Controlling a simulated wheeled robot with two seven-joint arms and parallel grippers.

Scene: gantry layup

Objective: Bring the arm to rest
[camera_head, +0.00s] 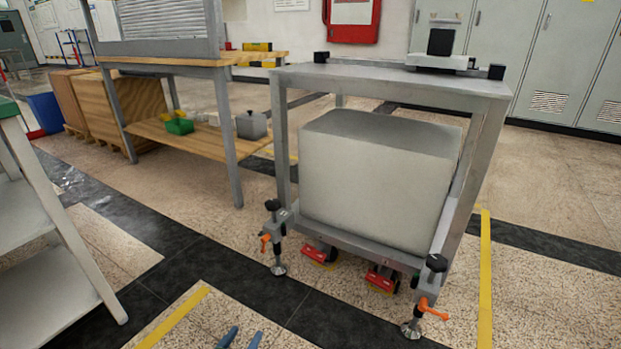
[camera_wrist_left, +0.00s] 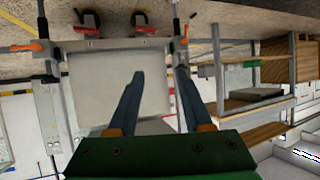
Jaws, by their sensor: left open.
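My left gripper (camera_head: 240,338) shows only as two blue fingertips at the bottom edge of the head view. In the left wrist view its two fingers (camera_wrist_left: 133,100) stand apart with nothing between them, in front of a green gripper body. The gripper is open and empty, in free space above the floor, apart from the cart. My right gripper is in neither view.
A grey metal cart (camera_head: 390,82) with a large pale box (camera_head: 375,175) stands ahead, its levelling feet with orange handles at the front. A wooden workbench (camera_head: 195,66) is at the left back, a shelf rack (camera_head: 45,240) at the near left. Floor between is clear.

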